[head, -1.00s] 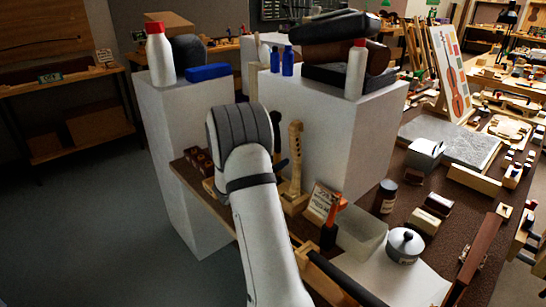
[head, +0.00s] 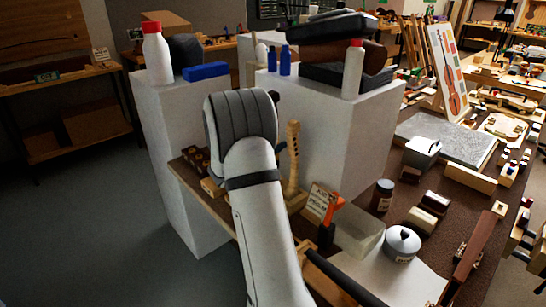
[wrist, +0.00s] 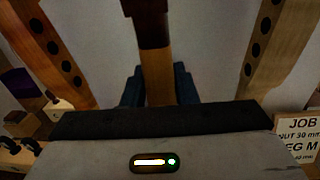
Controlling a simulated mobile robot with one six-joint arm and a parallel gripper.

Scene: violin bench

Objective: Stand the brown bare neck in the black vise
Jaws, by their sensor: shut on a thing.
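In the wrist view my gripper (wrist: 158,92) has its two blue fingers closed around a slim wooden neck (wrist: 157,72). The neck is brown near the fingers and darker, almost black-brown, towards the top of the picture. In the head view my white arm hides the gripper and most of the held neck; a small dark tip shows beside the arm. I cannot make out the black vise clearly in either view.
A job card (head: 318,198), an orange-handled tool (head: 333,208) and a lidded pot (head: 402,243) stand further right. White pedestals (head: 340,135) rise behind.

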